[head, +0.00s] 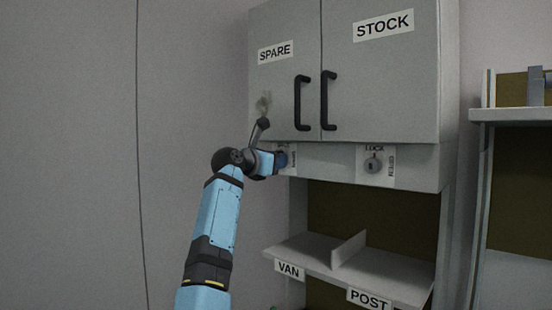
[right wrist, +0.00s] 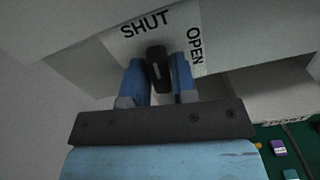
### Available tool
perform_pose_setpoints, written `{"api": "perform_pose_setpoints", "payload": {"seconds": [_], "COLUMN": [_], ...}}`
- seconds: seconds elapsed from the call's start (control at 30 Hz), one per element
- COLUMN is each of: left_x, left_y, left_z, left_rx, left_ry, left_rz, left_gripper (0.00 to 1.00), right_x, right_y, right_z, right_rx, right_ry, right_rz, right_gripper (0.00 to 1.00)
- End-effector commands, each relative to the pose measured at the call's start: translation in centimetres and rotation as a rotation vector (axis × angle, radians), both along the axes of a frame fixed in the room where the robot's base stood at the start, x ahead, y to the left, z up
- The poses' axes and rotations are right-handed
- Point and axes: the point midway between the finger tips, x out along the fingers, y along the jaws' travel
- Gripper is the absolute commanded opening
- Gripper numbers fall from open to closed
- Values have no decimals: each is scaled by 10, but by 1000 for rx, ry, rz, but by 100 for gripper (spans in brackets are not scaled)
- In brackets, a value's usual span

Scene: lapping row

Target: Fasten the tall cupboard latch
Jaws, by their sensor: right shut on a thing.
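The grey wall cupboard (head: 368,82) has two closed-looking doors, labelled SPARE and STOCK, with black bar handles. My right gripper (head: 282,160) is at the strip below the SPARE door, at a white plate mostly hidden by it. In the right wrist view that plate (right wrist: 128,47) reads SHUT at the top and OPEN at the right. A dark latch lever (right wrist: 158,70) sits between the blue fingers of my right gripper (right wrist: 160,82), which is shut on it. The lever's far end points up, roughly towards SHUT. My left gripper is not in view.
A round knob (head: 373,165) on a plate marked LOCK is to the right on the same strip. Below is an open shelf (head: 300,250) labelled VAN and POST with a low divider. Another shelf unit (head: 510,114) stands at the right. The wall at left is bare.

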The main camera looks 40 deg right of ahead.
Motion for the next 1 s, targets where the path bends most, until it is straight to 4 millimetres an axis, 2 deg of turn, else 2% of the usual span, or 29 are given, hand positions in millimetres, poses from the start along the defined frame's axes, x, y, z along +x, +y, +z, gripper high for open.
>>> {"api": "perform_pose_setpoints", "payload": {"seconds": [0.4, 0.9, 0.93, 1.0], "left_x": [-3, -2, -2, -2], "left_y": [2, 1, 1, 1], "left_z": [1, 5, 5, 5], "left_rx": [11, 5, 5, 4], "left_ry": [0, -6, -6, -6], "left_rz": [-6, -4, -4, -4], "left_gripper": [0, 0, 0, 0], "right_x": [0, 0, 0, 0], "right_y": [0, 0, 0, 0], "right_z": [0, 0, 0, 0], "right_rx": [-15, -16, -16, -16], "right_ry": [159, 174, 174, 174], "right_rz": [1, 0, 0, 0], "right_gripper": [2, 2, 30, 45]}}
